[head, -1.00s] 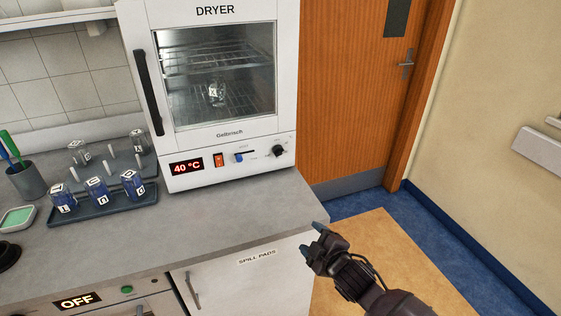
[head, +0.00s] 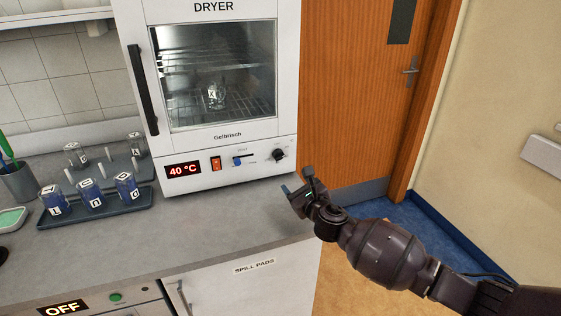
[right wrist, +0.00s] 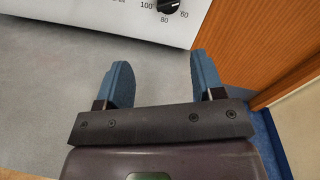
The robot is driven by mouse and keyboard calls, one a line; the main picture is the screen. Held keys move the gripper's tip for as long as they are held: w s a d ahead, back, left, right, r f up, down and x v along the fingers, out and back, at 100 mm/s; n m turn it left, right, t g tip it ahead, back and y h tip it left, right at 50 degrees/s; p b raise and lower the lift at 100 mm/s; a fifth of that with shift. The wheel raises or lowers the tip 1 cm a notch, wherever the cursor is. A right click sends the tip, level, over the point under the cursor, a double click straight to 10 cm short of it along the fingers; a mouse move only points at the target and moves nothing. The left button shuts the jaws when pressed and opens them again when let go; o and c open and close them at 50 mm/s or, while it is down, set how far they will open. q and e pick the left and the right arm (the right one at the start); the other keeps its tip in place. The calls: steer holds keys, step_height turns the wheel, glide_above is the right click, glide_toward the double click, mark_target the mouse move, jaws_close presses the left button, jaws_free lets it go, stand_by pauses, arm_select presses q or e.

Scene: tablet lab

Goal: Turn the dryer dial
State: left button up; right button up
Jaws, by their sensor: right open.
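The white dryer (head: 235,176) stands on the grey counter with its door shut, and its display reads 40 °C. Its black dial (head: 278,155) is at the right end of the front panel. The dial also shows at the top of the right wrist view (right wrist: 168,5), with the marks 60, 80 and 100 around it. My right gripper (head: 297,186) is open and empty, below and a little right of the dial, apart from it. In the right wrist view its two blue fingers (right wrist: 158,82) are spread, with the dial beyond them. My left gripper is out of view.
A blue slider (head: 238,161) and an orange switch (head: 215,163) sit left of the dial. A tray (head: 100,213) with several jars stands on the counter (head: 190,240) at left. The counter before the dryer is clear. A wooden door (head: 350,100) is at right.

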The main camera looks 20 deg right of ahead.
mark_target(281, 157)
steer(key=n, duration=0.1)
steer(key=w+n, duration=0.1)
steer(key=r+n, duration=0.1)
steer(key=shift+w+d, duration=0.25)
steer(key=shift+n, duration=0.5)
steer(key=w+b, duration=0.1)
steer(key=w, duration=0.5)
steer(key=w+a+b, duration=0.1)
steer(key=w, duration=0.2)
steer(key=shift+w+a+b, duration=0.1)
steer(key=shift+w+b, duration=0.25)
steer(key=shift+w, duration=0.05)
steer(key=shift+w+r, duration=0.1)
steer(key=shift+w, duration=0.4)
steer(key=shift+w+a, duration=0.1)
steer(key=c, duration=0.9)
